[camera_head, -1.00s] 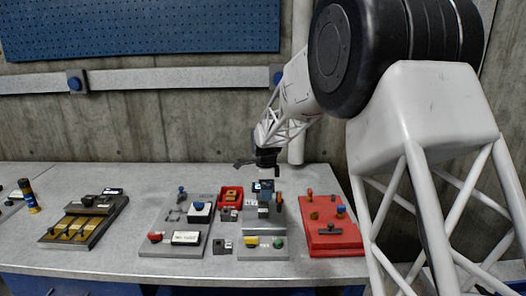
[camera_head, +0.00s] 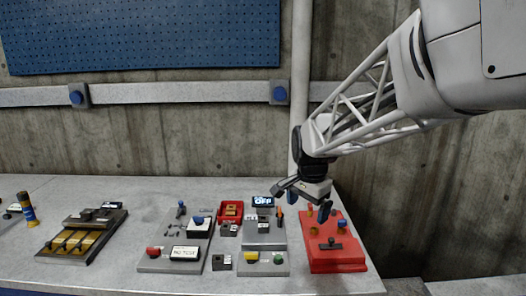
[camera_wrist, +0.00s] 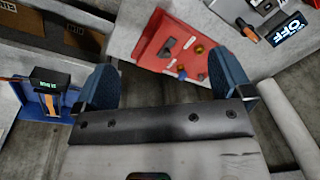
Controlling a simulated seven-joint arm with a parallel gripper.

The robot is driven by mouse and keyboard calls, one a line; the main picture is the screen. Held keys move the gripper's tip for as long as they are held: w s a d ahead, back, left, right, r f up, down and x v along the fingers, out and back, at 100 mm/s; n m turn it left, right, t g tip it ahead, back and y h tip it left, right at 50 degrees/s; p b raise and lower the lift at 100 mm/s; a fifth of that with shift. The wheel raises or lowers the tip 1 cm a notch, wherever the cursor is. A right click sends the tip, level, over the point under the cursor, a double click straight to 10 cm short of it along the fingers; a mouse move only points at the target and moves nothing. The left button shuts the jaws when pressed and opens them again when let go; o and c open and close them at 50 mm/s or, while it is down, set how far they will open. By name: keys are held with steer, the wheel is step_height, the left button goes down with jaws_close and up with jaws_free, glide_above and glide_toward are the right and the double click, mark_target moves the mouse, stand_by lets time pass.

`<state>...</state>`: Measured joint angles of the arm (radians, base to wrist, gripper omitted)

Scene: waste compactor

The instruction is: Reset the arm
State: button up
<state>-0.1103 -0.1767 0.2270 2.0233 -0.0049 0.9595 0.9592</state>
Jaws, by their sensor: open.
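My gripper (camera_head: 303,199) hangs at the end of my arm above the back of the red panel (camera_head: 338,262). In the wrist view my gripper (camera_wrist: 163,80) shows two blue finger pads spread wide apart, with nothing between them. The red panel also shows in the wrist view (camera_wrist: 150,42), beyond the fingers, with several knobs and a dark handle on it. My gripper is apart from it and touches nothing that I can see.
Left of the red panel stands a grey compactor unit (camera_head: 263,234) with an OFF display (camera_head: 264,200). Further left are a grey button panel (camera_head: 164,262), a red bin (camera_head: 230,211) and a dark tray with yellow parts (camera_head: 78,243). The wall is behind.

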steer(key=s+d+n, duration=0.2)
steer(key=s+n, duration=0.1)
steer(key=s, duration=0.7)
steer(key=s+d+f+n+t, duration=0.1)
steer(key=s+d+n, duration=0.1)
steer(key=s, duration=0.7)
steer(key=s+d+f+n, duration=0.1)
steer(key=s+d+n, duration=0.2)
steer(key=s, duration=0.7)
steer(key=shift+s+n, duration=0.35)
steer(key=shift+n, duration=0.35)
